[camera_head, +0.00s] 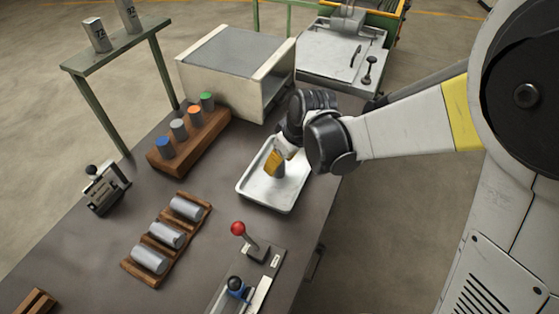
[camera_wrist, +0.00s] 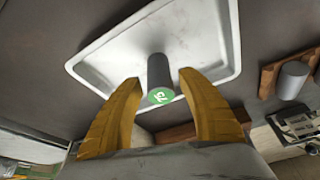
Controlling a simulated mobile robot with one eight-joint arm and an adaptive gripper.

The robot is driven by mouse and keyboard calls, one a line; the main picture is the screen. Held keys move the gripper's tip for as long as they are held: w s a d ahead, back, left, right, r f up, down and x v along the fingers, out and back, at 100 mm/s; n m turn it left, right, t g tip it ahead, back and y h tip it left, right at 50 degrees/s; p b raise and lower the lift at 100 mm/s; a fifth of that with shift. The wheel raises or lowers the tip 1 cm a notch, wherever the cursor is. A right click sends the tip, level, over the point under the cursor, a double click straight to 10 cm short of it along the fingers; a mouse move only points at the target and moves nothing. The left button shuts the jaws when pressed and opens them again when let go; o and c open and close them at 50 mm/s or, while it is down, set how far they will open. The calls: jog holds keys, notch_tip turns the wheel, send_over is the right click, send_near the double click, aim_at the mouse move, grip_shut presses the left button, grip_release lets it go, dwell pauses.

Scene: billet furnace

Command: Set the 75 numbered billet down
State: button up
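The billet (camera_wrist: 160,72) is a grey cylinder with a green end marked with a number that looks like 75. It appears to stand upright on the white tray (camera_wrist: 105,62), with its green end toward my wrist camera. In the head view the billet (camera_head: 280,172) shows beside my yellow-orange fingers, over the tray (camera_head: 262,200). My gripper (camera_wrist: 158,80) is open, with one finger on each side of the billet. A narrow gap shows between each fingertip and the billet. In the head view my gripper (camera_head: 273,162) hides the billet's upper end.
A wooden rack (camera_head: 190,143) with several colour-topped billets stands left of the tray. Another rack (camera_head: 133,268) holds three lying billets. A red-knobbed lever (camera_head: 240,229) stands in front of the tray. A box-shaped furnace (camera_head: 225,75) is behind it.

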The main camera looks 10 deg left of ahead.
jog(key=shift+d+r+p, duration=0.1)
jog(key=shift+r+p, duration=0.25)
jog(key=shift+r, duration=0.2)
jog(key=p+v, duration=0.4)
jog(key=v, duration=0.7)
jog(key=s+d+r+m+t+h, duration=0.1)
jog(key=s+d+r+m, duration=0.1)
jog(key=d, duration=0.5)
jog(key=s+d+r+m+t+h, duration=0.1)
jog(key=s+d+r+m+t, duration=0.1)
jog(key=s+d+m, duration=0.3)
jog(key=s+d+r+m+t+h, duration=0.1)
jog(key=s+d+r+m, duration=0.2)
jog(key=d, duration=0.6)
jog(key=shift+s+r+m+t, duration=0.3)
jog(key=shift+s+r+t, duration=0.1)
jog(key=shift+s, duration=0.6)
